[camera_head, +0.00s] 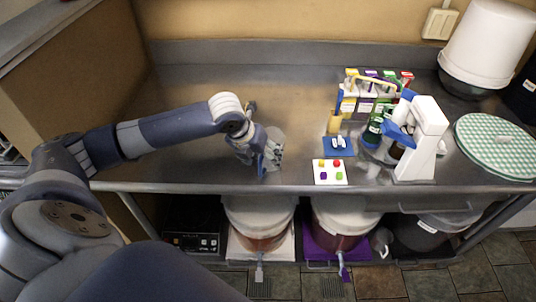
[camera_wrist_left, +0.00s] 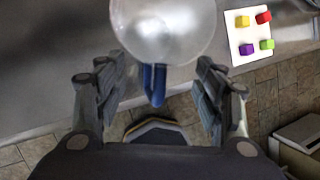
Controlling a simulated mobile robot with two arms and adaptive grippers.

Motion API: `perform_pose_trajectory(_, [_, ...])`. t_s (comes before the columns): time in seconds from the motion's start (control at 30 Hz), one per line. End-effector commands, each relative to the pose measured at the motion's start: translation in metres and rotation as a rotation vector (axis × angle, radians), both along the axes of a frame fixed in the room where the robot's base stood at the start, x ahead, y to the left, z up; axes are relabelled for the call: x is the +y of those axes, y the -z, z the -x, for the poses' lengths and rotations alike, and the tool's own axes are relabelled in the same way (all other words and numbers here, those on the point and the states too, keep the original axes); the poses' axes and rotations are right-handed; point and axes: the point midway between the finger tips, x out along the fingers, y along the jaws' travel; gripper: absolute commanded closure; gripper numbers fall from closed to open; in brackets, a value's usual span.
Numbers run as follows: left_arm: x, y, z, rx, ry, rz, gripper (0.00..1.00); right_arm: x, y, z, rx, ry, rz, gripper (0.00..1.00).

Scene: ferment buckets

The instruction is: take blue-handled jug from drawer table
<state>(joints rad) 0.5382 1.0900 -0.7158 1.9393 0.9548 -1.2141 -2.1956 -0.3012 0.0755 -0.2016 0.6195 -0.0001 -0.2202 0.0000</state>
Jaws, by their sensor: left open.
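The blue-handled jug is a translucent, round vessel (camera_wrist_left: 165,28) seen from above at the top of the left wrist view. Its blue handle (camera_wrist_left: 154,84) points down between my fingers. In the camera_head view the jug (camera_head: 276,141) stands on the steel table near its front edge, partly hidden by my gripper. My left gripper (camera_head: 263,163) is at the jug's near side. It also shows in the left wrist view (camera_wrist_left: 155,95), open, with its fingers on either side of the handle and a gap on each side. My right gripper is in neither view.
A white card with coloured pieces (camera_head: 330,172) lies right of the jug. Beyond are a blue pad (camera_head: 338,146), a carrier of cartons (camera_head: 372,90), a white-and-blue device (camera_head: 421,140) and a green checked round cloth (camera_head: 500,145). Buckets (camera_head: 260,217) stand below. The table behind the jug is clear.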

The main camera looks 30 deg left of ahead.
Motion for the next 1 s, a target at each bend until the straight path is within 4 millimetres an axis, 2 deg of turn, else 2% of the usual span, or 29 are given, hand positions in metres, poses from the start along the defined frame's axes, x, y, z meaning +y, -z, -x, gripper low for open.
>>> perform_pose_trajectory(0.03, [0.0,0.0,0.0,0.0,0.0,0.0,0.41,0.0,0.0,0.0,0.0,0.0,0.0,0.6])
perform_pose_trajectory(0.3, [0.0,0.0,0.0,0.0,-0.001,0.0,1.0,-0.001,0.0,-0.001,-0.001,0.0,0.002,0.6])
perform_pose_trajectory(0.77, [0.0,-0.001,0.0,0.0,-0.001,0.0,1.0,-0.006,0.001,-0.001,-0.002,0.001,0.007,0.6])
perform_pose_trajectory(0.87, [0.0,-0.006,0.0,-0.001,-0.001,-0.001,1.0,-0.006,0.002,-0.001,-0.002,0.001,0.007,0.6])
perform_pose_trajectory(1.0, [0.001,-0.021,-0.001,-0.005,-0.001,-0.001,1.0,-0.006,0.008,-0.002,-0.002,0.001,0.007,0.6])
